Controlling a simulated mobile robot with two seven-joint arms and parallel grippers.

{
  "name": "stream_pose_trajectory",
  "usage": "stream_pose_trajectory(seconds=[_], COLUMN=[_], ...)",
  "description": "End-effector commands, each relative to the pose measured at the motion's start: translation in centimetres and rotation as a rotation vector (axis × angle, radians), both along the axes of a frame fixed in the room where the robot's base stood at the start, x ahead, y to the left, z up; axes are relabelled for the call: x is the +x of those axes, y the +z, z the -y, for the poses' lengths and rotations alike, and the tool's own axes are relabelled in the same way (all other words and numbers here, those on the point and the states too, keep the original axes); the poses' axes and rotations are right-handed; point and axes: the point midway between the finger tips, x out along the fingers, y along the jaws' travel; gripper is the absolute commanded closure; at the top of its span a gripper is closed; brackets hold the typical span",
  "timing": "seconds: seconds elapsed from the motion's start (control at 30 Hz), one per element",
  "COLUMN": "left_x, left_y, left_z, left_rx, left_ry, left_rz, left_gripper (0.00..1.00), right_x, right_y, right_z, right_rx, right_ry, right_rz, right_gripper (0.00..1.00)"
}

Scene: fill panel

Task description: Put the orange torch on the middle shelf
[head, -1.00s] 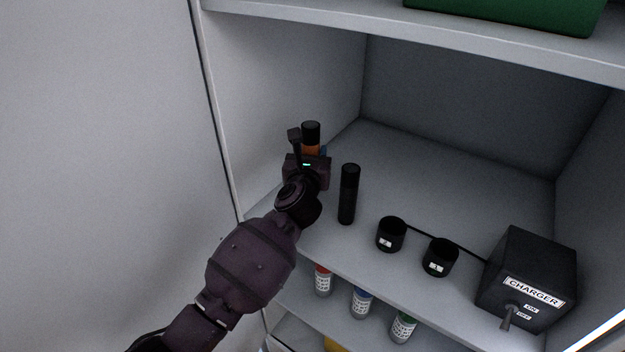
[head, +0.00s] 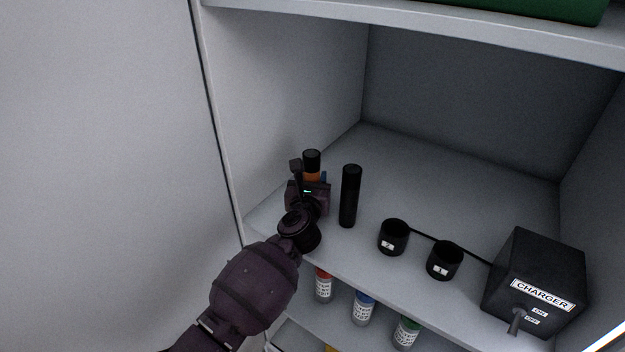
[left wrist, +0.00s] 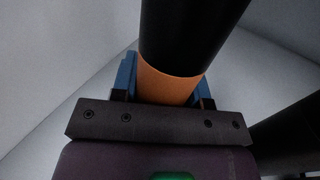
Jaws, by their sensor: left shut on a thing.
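The orange torch (head: 312,175) has a black upper part and an orange body. It stands upright at the left of the middle shelf (head: 420,165), near the left wall. My left gripper (head: 313,183) is shut around its orange body. In the left wrist view the torch (left wrist: 168,86) is held between blue finger pads of my left gripper (left wrist: 165,88). Its lower end is hidden behind the gripper, so I cannot tell whether it touches the shelf. My right gripper is not in view.
A black torch (head: 350,196) stands upright close to the right. Two black cups (head: 393,238) (head: 443,261) and a black charger box (head: 535,280) with a switch are further right. The shelf below holds labelled bottles (head: 363,308). The back of the middle shelf is clear.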

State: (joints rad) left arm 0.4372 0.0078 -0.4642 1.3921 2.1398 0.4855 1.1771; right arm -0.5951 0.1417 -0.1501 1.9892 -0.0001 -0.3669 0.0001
Motion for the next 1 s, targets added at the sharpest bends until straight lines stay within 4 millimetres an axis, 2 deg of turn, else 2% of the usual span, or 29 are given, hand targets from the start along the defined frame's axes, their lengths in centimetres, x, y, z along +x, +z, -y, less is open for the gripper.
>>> stream_pose_trajectory(seconds=[0.07,0.1,0.23,0.63,0.77,1.0], left_x=[0.0,0.0,0.0,-0.2,-1.7,-5.6], left_y=[-0.2,-0.3,-0.3,0.1,0.0,0.0], left_z=[0.0,0.0,0.0,-0.1,-0.3,-0.8], left_rx=[-0.001,0.0,0.0,-0.001,-0.002,-0.002], left_ry=[0.0,0.0,0.0,0.0,0.0,0.0], left_rz=[0.001,-0.001,-0.001,-0.001,-0.002,-0.002], left_gripper=[0.93,0.54,0.34,0.33,0.33,0.33], right_x=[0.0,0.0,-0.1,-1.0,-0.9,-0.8], right_y=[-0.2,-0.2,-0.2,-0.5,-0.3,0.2], right_z=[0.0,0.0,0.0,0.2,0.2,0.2], right_rx=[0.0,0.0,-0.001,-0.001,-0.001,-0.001], right_ry=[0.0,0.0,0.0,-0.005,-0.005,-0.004], right_rz=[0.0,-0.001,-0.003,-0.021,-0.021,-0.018], right_gripper=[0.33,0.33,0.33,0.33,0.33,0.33])
